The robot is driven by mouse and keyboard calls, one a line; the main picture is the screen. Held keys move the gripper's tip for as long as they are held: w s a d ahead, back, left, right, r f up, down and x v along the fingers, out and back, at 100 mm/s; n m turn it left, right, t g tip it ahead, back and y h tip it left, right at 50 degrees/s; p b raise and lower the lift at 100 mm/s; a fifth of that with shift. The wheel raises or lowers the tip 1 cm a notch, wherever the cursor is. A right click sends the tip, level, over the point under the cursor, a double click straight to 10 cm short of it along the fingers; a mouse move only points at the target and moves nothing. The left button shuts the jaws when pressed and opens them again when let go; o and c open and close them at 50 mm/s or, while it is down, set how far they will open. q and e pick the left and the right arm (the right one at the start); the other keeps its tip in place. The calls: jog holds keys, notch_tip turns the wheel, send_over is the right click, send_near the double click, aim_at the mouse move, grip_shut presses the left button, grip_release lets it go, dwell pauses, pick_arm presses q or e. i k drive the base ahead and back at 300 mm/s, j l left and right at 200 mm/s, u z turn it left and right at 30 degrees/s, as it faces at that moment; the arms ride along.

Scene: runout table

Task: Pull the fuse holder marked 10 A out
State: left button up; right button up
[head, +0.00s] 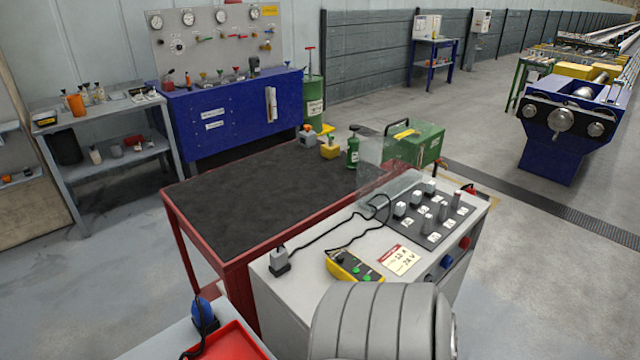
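Several small fuse holders stand upright in rows on a dark panel (462,222) set into the top of a light grey cabinet (300,302). The row at the left has pale holders, one of them the front pale holder (400,209). The row at the right has darker grey holders, one of them the front grey holder (426,223). Small white labels sit beside the holders, too small to read, so I cannot tell which is marked 10 A. A clear cover (385,160) stands raised behind the panel. Neither of my grippers is in view.
A yellow tester (352,267) with a black lead and a red-and-white sign (400,260) lie on the cabinet top. A large grey ribbed body hides the front edge. A red bench (260,195) with a mostly clear black top stands behind. A red tray (228,345) is at lower left.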

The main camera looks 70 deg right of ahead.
aim_at(457, 194)
jog(key=z, duration=3.2)
jog(key=i+l+u, duration=0.1)
jog(key=i+l, duration=0.25)
jog(key=i+l+u, duration=0.15)
jog(key=i+l, duration=0.2)
jog(key=l, duration=0.15)
jog(key=i+l+u, duration=0.1)
jog(key=i+l, duration=0.2)
jog(key=l, duration=0.15)
jog(key=i+l+u, duration=0.15)
jog(key=i+l, duration=0.15)
jog(key=l, duration=0.2)
